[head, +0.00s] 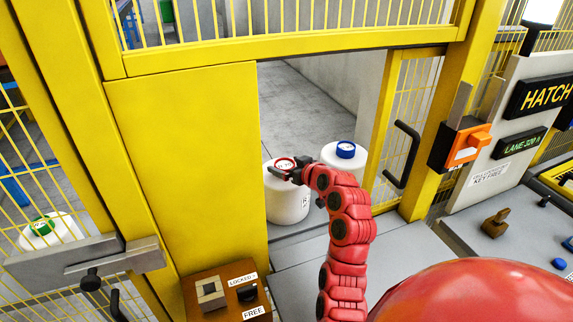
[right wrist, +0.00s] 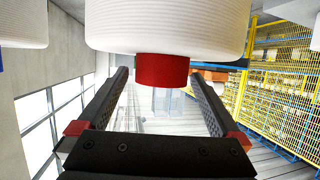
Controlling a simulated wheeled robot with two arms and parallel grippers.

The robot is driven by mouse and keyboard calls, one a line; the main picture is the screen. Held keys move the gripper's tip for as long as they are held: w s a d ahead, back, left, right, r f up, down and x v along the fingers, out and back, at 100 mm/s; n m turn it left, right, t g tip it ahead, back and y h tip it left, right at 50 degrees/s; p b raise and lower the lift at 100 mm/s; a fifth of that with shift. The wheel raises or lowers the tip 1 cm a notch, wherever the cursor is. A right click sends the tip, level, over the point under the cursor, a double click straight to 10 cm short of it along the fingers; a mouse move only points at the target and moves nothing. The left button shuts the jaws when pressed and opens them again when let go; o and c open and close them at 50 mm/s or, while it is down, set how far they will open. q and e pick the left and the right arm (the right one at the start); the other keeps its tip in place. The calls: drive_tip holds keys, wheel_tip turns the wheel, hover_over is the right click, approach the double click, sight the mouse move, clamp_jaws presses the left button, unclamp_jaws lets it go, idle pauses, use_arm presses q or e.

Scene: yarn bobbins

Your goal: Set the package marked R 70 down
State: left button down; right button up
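A white yarn package (head: 287,200) with a red core stands beyond the hatch opening; part of a label with an R shows on its side, the rest is hidden. My right gripper (head: 284,172) reaches through the opening to its top. In the right wrist view, the red core (right wrist: 162,70) lies between the fingers of my right gripper (right wrist: 160,78), which are spread with a narrow gap at the core. The package's white body (right wrist: 168,28) also shows there. My left gripper is not in view.
A white package with a blue core (head: 345,158) stands close on the right. A package with a green core (head: 40,232) is behind mesh at left. A grey ledge (head: 310,258) lies in front.

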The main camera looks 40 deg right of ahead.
drive_tip(key=shift+w+f, duration=0.15)
drive_tip(key=shift+s, duration=0.25)
drive_tip(key=b+v, duration=0.3)
drive_tip(key=v, duration=0.8)
drive_tip(key=shift+s, duration=0.2)
drive_tip(key=shift+a, duration=0.1)
